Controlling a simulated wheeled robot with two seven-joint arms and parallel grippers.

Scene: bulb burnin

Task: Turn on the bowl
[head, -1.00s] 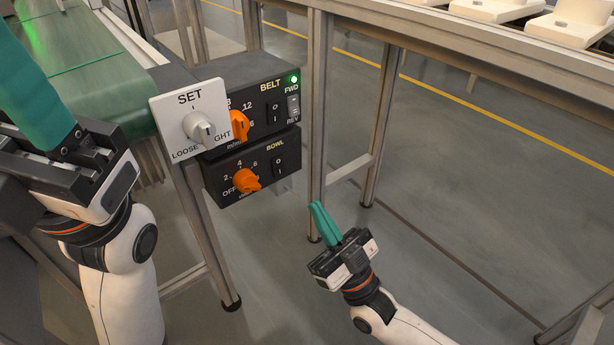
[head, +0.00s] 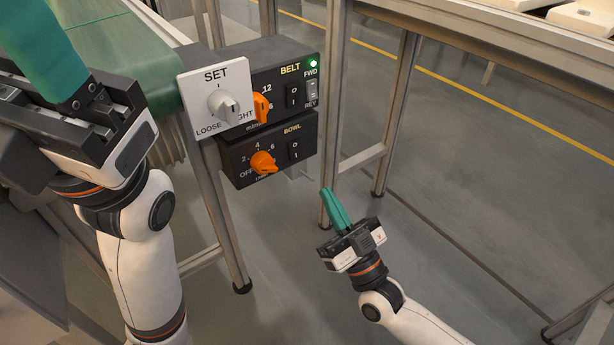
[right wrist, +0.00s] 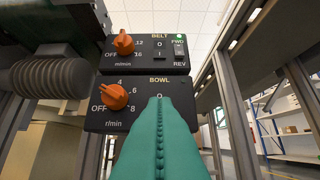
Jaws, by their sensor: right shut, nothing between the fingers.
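The BOWL control box (head: 240,178) is black, with an orange speed knob (head: 263,163) and a black O/I rocker switch (head: 295,149) to its right. The knob's pointer direction is hard to read. In the right wrist view the BOWL box (right wrist: 97,122) and its orange knob (right wrist: 114,97) show, while my fingers cover most of the switch. My right gripper (head: 328,191) is shut and empty, its teal fingers pointing up, below and right of the box and apart from it in the head view. My left gripper is at the left edge, its teal fingertips cut off by the frame.
The BELT box (head: 275,80) sits directly above, with its own orange knob, O/I switch, FWD/REV switch and lit green lamp (head: 313,63). A white SET plate (head: 208,92) with a grey knob stands in front at left. Metal frame legs (head: 335,110) rise behind my right gripper.

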